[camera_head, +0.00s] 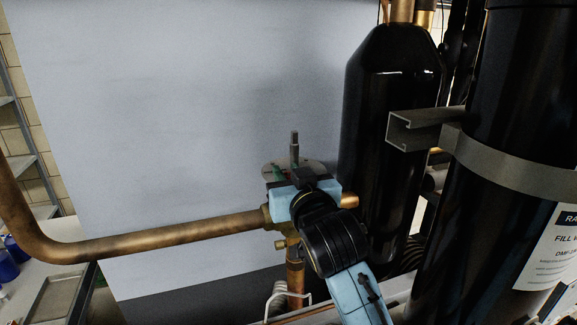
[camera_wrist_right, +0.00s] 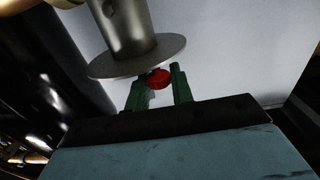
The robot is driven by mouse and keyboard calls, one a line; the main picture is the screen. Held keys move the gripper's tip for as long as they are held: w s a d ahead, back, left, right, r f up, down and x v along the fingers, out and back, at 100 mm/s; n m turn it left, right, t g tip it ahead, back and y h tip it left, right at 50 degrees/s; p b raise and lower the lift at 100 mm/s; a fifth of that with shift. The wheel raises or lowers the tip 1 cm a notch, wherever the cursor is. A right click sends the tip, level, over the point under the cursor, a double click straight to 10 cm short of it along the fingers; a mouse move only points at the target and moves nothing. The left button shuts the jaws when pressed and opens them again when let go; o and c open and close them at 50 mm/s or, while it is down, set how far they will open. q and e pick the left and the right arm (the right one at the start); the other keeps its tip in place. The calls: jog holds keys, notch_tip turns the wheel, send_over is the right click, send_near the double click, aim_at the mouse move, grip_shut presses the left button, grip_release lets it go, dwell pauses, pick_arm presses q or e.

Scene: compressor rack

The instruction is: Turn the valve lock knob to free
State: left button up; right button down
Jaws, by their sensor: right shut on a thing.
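The lock knob (camera_wrist_right: 158,78) is small and red and shows in the right wrist view, just under a round grey disc (camera_wrist_right: 165,57) with a thick grey stem. My right gripper (camera_wrist_right: 158,86) has its two green fingers on either side of the knob and is shut on it. In the head view the valve's disc and upright stem (camera_head: 295,145) stand above the copper pipe joint. My right gripper (camera_head: 279,172) reaches there from the lower right, and its blue and black body hides the knob and much of the valve. My left gripper is not in view.
A copper pipe (camera_head: 160,242) runs left from the valve. Black cylinders (camera_head: 390,130) stand close on the right, with a metal bracket (camera_head: 415,128) between them. A plain grey panel (camera_head: 190,100) lies behind. The space left of the valve above the pipe is clear.

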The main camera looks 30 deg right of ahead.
jog(key=shift+n+y+p, duration=0.3)
jog(key=shift+n+y, duration=0.2)
jog(key=shift+y, duration=0.2)
jog(key=c, duration=1.3)
grip_release()
jog(key=shift+o, duration=0.2)
